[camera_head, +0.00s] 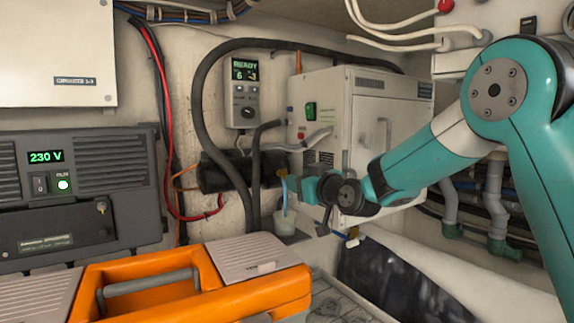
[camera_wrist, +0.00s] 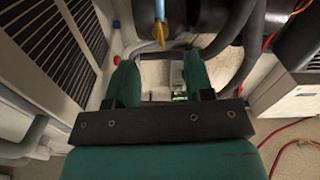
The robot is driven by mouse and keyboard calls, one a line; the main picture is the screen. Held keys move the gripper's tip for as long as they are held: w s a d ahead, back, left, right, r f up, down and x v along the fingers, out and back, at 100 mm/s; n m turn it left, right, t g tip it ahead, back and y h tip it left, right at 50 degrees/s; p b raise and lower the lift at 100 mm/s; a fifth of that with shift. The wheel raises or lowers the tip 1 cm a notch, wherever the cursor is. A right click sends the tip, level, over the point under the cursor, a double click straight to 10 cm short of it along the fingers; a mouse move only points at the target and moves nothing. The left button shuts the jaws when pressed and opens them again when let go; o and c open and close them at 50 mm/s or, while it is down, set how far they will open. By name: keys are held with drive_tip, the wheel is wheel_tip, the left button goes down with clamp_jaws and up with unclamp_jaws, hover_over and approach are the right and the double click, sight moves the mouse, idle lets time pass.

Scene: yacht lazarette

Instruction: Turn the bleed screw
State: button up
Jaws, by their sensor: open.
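A small yellow part (camera_wrist: 160,33) hangs at the end of a blue tube (camera_wrist: 159,9) at the top of the wrist view. I cannot tell for sure whether it is the bleed screw. In the head view a blue tube (camera_head: 284,193) runs down into a small pale cup (camera_head: 285,221). My gripper (camera_wrist: 160,68) is open and empty. Its two teal fingers are apart, and the yellow part appears just beyond and between their tips. In the head view my gripper (camera_head: 296,186) is beside the tube, in front of the white unit; its tips are partly hidden.
A white boxed unit (camera_head: 337,92) stands behind my arm. Thick dark hoses (camera_head: 203,85) and a black cylinder (camera_head: 225,171) lie to the left. A control panel (camera_head: 245,90) reads READY. An orange toolbox (camera_head: 230,285) fills the front left, below a grey 230 V unit (camera_head: 88,171).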

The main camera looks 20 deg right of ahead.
sight(286, 173)
drive_tip(key=p+x, duration=0.2)
drive_tip(key=x, duration=0.3)
drive_tip(key=shift+s+r, duration=0.1)
drive_tip(key=shift+r, duration=0.05)
drive_tip(key=shift+w+a+f, duration=0.1)
drive_tip(key=shift+w+a, duration=0.05)
drive_tip(key=shift+w, duration=0.25)
drive_tip(key=shift+w+a+f, duration=0.1)
drive_tip(key=shift+w+a, duration=0.05)
drive_tip(key=shift+w, duration=0.2)
drive_tip(key=shift+c, duration=0.5)
clamp_jaws()
